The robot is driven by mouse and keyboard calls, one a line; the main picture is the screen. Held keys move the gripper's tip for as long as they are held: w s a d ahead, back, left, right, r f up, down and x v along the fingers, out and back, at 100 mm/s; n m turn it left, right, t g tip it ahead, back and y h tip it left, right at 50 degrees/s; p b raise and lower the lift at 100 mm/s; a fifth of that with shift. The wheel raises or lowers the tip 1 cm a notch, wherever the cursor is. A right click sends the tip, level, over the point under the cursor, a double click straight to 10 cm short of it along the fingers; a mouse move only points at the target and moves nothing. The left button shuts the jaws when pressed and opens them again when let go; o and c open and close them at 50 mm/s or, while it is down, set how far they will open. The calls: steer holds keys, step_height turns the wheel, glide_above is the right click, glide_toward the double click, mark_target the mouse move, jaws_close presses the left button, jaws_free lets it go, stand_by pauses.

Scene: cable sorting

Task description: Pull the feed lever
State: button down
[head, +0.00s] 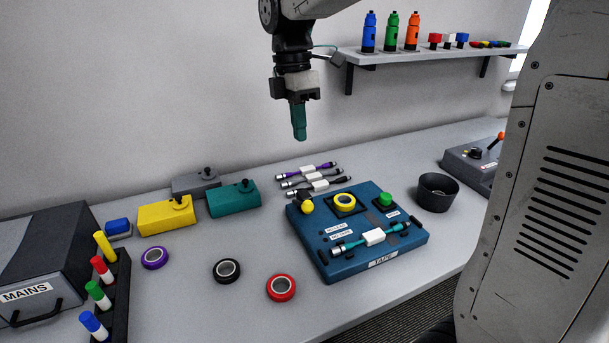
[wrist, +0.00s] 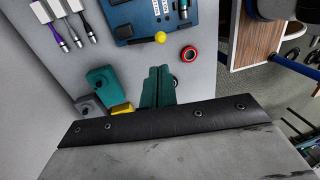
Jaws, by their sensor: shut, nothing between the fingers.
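A blue board (head: 330,262) labelled TAPE lies on the table, with a yellow ball knob (head: 307,206) at its left back corner. The knob and board also show in the wrist view, the knob (wrist: 160,37) beyond my fingertips. A grey box (head: 468,172) at the right carries an orange-tipped lever (head: 495,140). No label tells which of these is the feed lever. My gripper (head: 299,137), with green fingers, is shut and empty, pointing down above the back of the table, apart from everything. The fingers (wrist: 158,72) also show shut in the wrist view.
Several cables (head: 312,178) lie behind the board, and another cable rests on it. Teal (head: 233,199) and yellow (head: 166,216) boxes stand left. Tape rolls, including a red one (head: 281,288), lie in front. A black cup (head: 437,192) stands right of the board. A shelf (head: 430,52) hangs behind.

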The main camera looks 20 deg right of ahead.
mark_target(306, 201)
steer(key=f, duration=0.4)
steer(key=s+f, duration=0.1)
steer(key=f, duration=0.4)
steer(key=s+f, duration=0.1)
steer(key=f, duration=0.3)
steer(key=shift+s+d+f, duration=0.15)
steer(key=shift+d+f, duration=0.05)
steer(key=shift+f, duration=0.15)
steer(key=shift+a, duration=0.1)
